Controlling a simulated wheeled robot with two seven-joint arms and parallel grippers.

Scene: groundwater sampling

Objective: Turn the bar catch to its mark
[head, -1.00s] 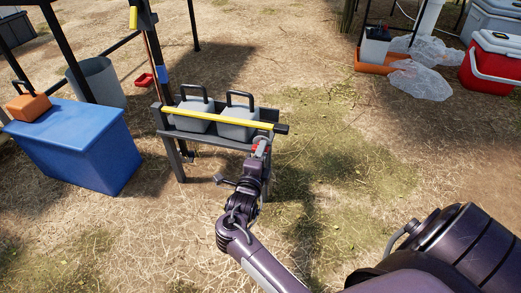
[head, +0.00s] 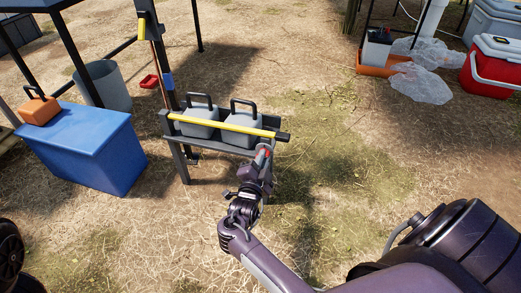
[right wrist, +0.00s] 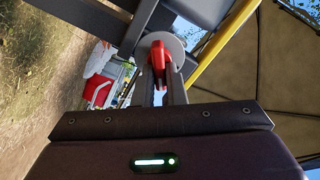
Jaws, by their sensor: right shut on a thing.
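The bar catch (right wrist: 157,57) shows in the right wrist view as a red bar in front of a pale grey round plate (right wrist: 173,44). In the head view the red catch (head: 264,152) is small, at the right front of the dark rack, below the end of the yellow bar (head: 225,126). My right gripper (head: 263,157) is shut on the red bar, which also shows between the fingers in the right wrist view. The fingers cover part of the catch. I cannot make out its mark. My left gripper is not in view.
The dark rack (head: 178,153) holds two grey cases (head: 242,122) with black handles behind the yellow bar. A blue chest (head: 80,145) with an orange box (head: 38,109) stands left. A red cooler (head: 492,72) and clear plastic (head: 421,83) lie far right. Ground right of the rack is clear.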

